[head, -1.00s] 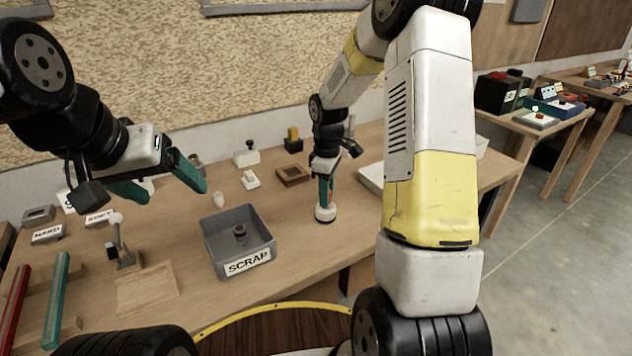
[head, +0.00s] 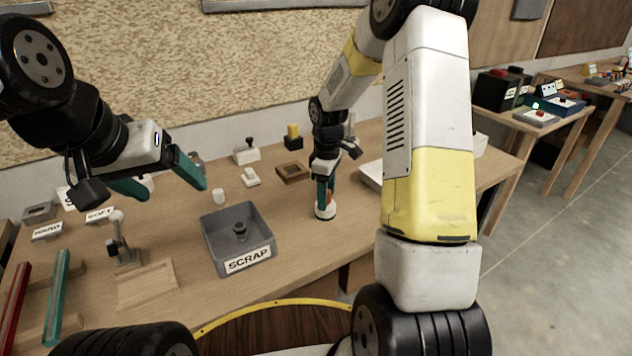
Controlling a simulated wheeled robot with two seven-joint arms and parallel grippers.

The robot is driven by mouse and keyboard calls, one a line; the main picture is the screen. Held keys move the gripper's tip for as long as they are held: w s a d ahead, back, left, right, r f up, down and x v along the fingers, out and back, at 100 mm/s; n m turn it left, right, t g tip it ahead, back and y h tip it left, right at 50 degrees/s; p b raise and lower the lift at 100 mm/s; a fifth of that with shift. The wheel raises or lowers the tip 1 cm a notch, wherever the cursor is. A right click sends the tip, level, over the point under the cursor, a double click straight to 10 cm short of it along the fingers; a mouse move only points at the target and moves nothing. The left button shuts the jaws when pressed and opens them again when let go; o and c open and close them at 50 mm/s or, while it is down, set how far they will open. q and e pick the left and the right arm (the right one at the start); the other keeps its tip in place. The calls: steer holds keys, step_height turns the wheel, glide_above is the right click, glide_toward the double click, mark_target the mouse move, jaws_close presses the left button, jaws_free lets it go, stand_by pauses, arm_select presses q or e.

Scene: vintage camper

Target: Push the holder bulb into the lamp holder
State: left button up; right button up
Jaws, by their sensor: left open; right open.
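A small white piece (head: 218,196), too small to identify surely as the bulb, stands on the bench behind the scrap tray. A round white base with an orange band (head: 326,211) stands on the bench right of the tray; I cannot tell whether it is the lamp holder. My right gripper (head: 324,202) points down directly over this base, its teal fingers at or around it and partly hiding it; contact is unclear. My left gripper (head: 160,188) is open and empty above the bench, left of the small white piece.
The grey SCRAP tray (head: 267,227) holds a small dark part. A small stand with a white ball (head: 117,216) is left of it. Switch blocks (head: 246,155) and a brown square frame (head: 293,172) sit behind. Red and teal bars (head: 60,290) lie front left.

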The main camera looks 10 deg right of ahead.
step_height(320, 180, up, 8)
steer(key=shift+f, duration=0.2)
steer(key=shift+r, duration=0.1)
stand_by(0.3)
